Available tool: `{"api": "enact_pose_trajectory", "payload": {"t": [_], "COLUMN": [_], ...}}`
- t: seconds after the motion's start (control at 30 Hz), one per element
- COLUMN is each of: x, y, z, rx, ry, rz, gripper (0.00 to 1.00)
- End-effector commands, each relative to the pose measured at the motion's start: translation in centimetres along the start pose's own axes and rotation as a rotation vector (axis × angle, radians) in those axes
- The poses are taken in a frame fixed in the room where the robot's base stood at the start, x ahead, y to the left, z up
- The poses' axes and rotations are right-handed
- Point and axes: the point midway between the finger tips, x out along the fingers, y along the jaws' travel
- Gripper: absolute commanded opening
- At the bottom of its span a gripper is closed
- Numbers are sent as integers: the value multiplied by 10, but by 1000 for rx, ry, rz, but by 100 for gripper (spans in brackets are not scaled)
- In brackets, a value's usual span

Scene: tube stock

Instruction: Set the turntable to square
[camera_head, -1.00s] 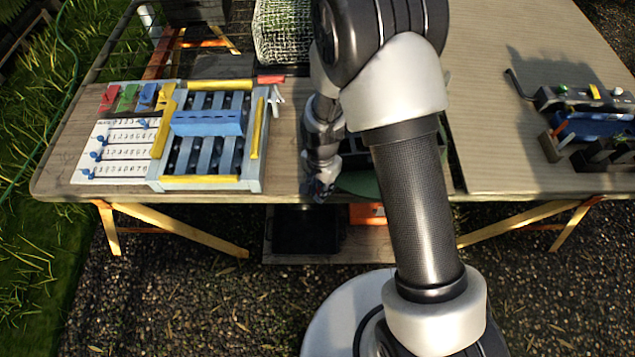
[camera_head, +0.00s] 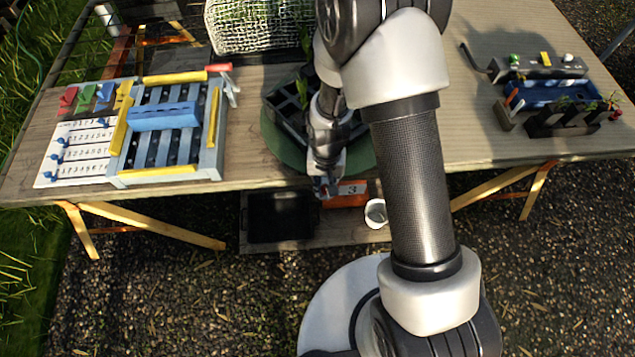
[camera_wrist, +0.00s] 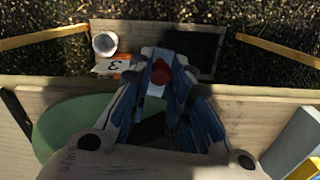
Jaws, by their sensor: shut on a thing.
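The turntable (camera_head: 272,140) is a green disc on the wooden table, at the front edge. A black celled tray (camera_head: 285,118) sits on it, turned at an angle to the table edge. My arm hides much of both. My gripper (camera_head: 324,188) is at the disc's front, at the table's front edge. In the wrist view my gripper (camera_wrist: 160,75) is shut on a small red knob (camera_wrist: 158,77). The green disc also shows in the wrist view (camera_wrist: 70,128), below and left of the fingers. How the knob joins the disc is hidden.
A blue-and-yellow slatted frame (camera_head: 165,150) and a numbered white board (camera_head: 78,150) stand left. A white mesh crate (camera_head: 258,25) is behind. A blue tray (camera_head: 545,92) and a dark rack (camera_head: 560,122) stand right. A low shelf below holds a black bin (camera_head: 282,215) and a white cup (camera_head: 376,212).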

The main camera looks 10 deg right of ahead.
Motion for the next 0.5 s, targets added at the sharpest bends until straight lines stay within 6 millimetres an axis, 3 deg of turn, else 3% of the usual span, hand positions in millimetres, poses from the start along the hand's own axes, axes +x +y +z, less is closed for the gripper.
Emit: {"api": "enact_pose_trajectory", "payload": {"t": [0.5], "x": [0], "y": [64], "z": [-10], "rx": [-252], "ry": [-2], "rz": [0], "gripper": [0]}}
